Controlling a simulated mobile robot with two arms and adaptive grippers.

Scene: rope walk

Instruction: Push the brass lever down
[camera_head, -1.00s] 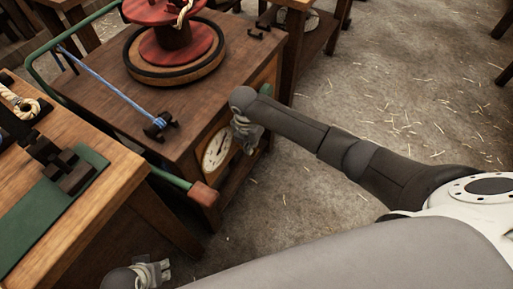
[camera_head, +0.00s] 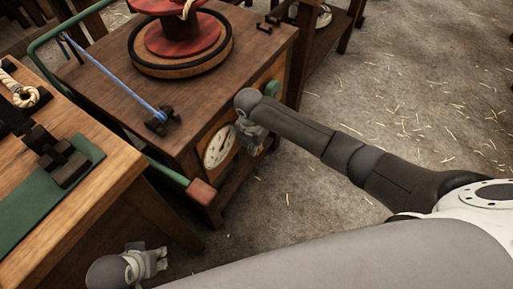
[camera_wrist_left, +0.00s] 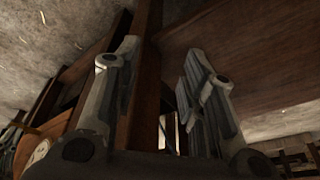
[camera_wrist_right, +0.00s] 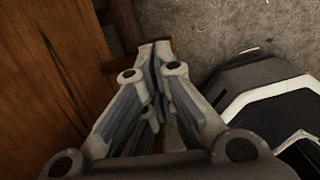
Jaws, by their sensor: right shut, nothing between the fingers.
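I cannot make out the brass lever for sure in the head view; my right gripper covers part of the cabinet front where it may be. My right gripper (camera_head: 252,146) points down close to that front, just right of the white dial (camera_head: 218,147). In the right wrist view its fingers (camera_wrist_right: 156,48) are shut with nothing between them. A small orange-brown piece (camera_wrist_right: 172,44) shows behind the fingertips; I cannot tell whether it is the lever. My left gripper (camera_head: 158,262) is low beside the near bench; in the left wrist view its fingers (camera_wrist_left: 160,55) stand apart, empty.
The wooden cabinet (camera_head: 110,75) carries a red spool (camera_head: 182,38) and a blue rope. A green bar ends in a red block (camera_head: 201,191) at the cabinet's near corner. A workbench (camera_head: 105,205) stands at the left. The straw-strewn floor (camera_head: 400,105) is open at the right.

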